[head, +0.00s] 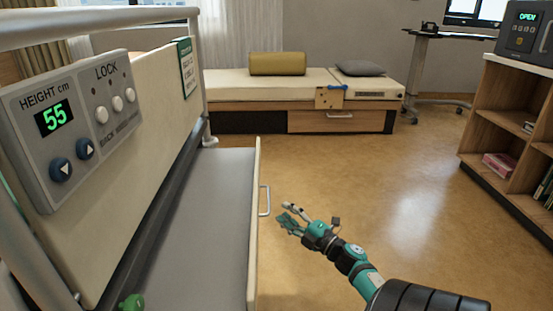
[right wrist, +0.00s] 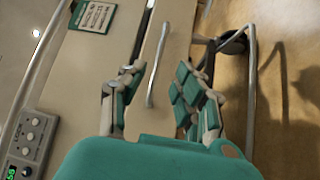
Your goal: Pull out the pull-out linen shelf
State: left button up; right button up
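The pull-out linen shelf (head: 205,215) is a grey surface extending from under the bed panel, with a cream front board (head: 254,225). Its metal bar handle (head: 265,200) is on the outer face of that board and also shows in the right wrist view (right wrist: 154,70). My right gripper (head: 286,214) is open and empty, just right of the handle with a small gap. In the right wrist view the handle lies ahead between the spread fingers (right wrist: 158,95). A small green part (head: 132,302) at the bottom edge may belong to my left gripper; its fingers cannot be made out.
The bed's control panel (head: 75,120) reads 55, near a rail (head: 95,24) at left. A bench (head: 230,84) with cushions stands at the back. A wooden shelf unit (head: 505,125) stands at right. The floor (head: 375,175) between them is clear.

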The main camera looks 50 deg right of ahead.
jog(key=s, duration=0.5)
jog(key=shift+s+a+f, duration=0.25)
jog(key=shift+s+f, duration=0.1)
